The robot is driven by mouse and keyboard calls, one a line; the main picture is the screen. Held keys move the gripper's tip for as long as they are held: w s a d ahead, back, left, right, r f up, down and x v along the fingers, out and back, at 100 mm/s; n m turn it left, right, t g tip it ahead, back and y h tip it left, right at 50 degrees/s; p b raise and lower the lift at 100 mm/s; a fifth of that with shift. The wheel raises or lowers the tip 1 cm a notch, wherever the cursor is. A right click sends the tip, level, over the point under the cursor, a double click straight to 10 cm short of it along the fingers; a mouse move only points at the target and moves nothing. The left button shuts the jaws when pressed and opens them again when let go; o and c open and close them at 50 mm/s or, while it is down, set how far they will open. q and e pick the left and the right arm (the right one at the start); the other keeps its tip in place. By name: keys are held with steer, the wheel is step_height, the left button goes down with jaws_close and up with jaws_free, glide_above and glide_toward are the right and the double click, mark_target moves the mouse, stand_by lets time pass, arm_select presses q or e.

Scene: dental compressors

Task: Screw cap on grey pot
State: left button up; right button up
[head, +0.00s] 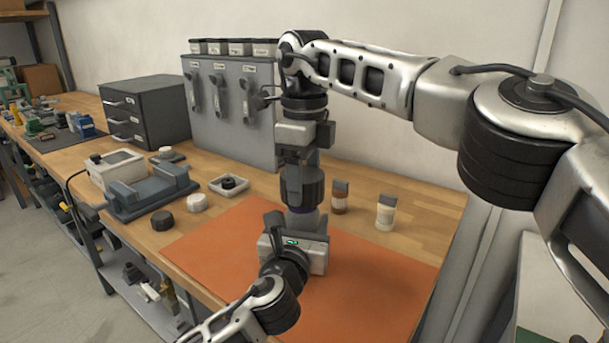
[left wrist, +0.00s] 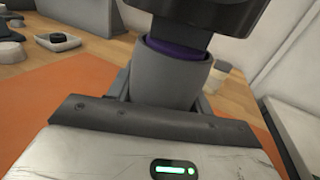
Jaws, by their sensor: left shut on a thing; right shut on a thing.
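The grey pot (left wrist: 172,80) stands upright between the fingers of my left gripper, which is shut on it. In the head view, my left gripper (head: 296,238) is over the orange mat and the pot is mostly hidden by the grippers. A purple band (left wrist: 178,56) rings the pot's top. My right gripper (head: 303,188) points straight down from above, right over the pot, and is shut; its dark end (left wrist: 205,18) also shows in the left wrist view. The cap in it is mostly hidden, and I cannot tell whether the purple band belongs to it.
The orange mat (head: 215,240) is largely clear. A brown bottle (head: 340,199) and a pale bottle (head: 385,214) stand behind it to the right. To the left are a white cap (head: 197,202), a dark cap (head: 162,220), a small tray (head: 241,188) and a grey fixture (head: 150,192).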

steer(key=shift+f, duration=0.85)
steer(key=shift+f, duration=0.55)
